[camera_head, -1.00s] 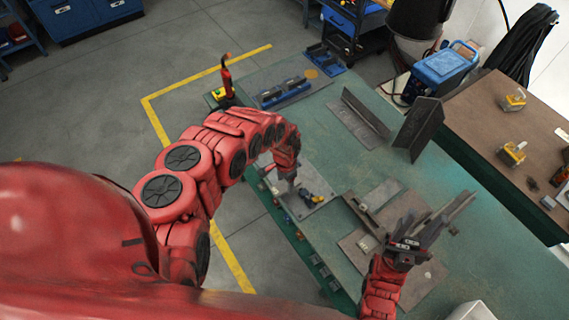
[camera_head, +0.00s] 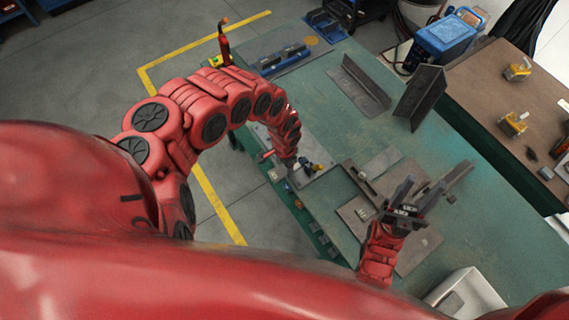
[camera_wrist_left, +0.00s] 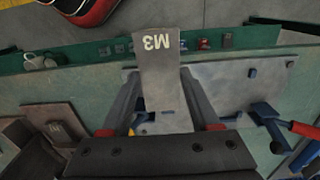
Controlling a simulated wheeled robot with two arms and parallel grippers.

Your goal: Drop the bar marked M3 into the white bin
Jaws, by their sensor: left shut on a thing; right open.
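The bar marked M3 (camera_wrist_left: 160,85) is a grey flat piece with its white label upside down in the left wrist view. My left gripper (camera_wrist_left: 163,105) is shut on it, with a finger along each side. In the head view my left gripper (camera_head: 289,172) hangs over the plate at the bench's left edge; the bar is too hidden there to make out. My right gripper (camera_head: 436,178) is open and empty over the right part of the bench. The white bin (camera_head: 468,292) stands at the lower right, partly cut off by my red body.
The green bench (camera_head: 335,120) holds a grey fixture plate (camera_head: 318,172), steel angle pieces (camera_head: 420,95) and flat plates (camera_head: 415,255). Small clamps with blue and red handles (camera_wrist_left: 300,130) lie close to my left gripper. A brown table (camera_head: 490,90) stands at right.

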